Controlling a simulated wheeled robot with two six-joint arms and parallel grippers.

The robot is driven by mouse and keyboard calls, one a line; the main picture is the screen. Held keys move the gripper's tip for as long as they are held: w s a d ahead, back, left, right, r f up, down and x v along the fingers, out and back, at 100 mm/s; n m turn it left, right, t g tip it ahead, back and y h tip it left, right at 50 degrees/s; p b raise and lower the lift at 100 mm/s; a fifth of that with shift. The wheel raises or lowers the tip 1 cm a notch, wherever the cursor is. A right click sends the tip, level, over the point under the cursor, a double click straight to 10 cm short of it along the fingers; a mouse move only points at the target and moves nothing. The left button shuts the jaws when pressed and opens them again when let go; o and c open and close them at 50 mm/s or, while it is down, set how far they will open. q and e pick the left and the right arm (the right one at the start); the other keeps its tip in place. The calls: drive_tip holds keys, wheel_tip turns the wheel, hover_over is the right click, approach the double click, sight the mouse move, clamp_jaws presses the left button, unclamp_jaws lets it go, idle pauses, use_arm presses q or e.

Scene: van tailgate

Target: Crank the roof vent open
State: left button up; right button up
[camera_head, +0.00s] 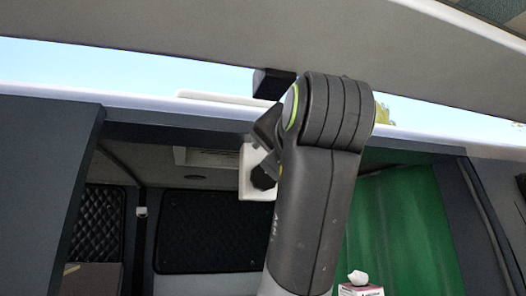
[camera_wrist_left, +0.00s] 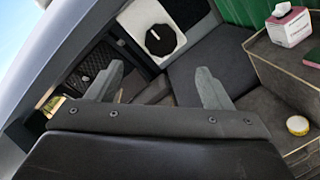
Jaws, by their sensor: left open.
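A white square plate with a round black knob (camera_wrist_left: 160,39), which has a white mark across it, is beyond my left gripper in the left wrist view. The plate and knob (camera_head: 262,178) also show in the head view, partly hidden behind my raised arm. My left gripper (camera_wrist_left: 160,80) is open and empty, its two grey fingers well apart, with the knob beyond and roughly between them, not touching. In the head view the gripper is mostly hidden by my arm. A pale flat lid (camera_head: 222,97) lies low along the roof edge. My right gripper is not in view.
A tissue box (camera_wrist_left: 288,26) stands on a grey-topped unit at the right, with a round yellow-rimmed item (camera_wrist_left: 298,125) lower down. A green curtain (camera_head: 400,230) hangs at the right. The raised tailgate (camera_head: 200,30) spans overhead. Dark frame posts edge the opening.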

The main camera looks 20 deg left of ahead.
sight(264, 175)
use_arm(q)
drive_tip(key=p+x, duration=0.5)
drive_tip(key=x, duration=0.6)
drive_tip(key=shift+s+a+r, duration=0.1)
drive_tip(key=shift+w+a+p, duration=0.25)
drive_tip(key=shift+w+p, duration=0.25)
drive_tip(key=shift+w, duration=0.1)
drive_tip(key=c, duration=1)
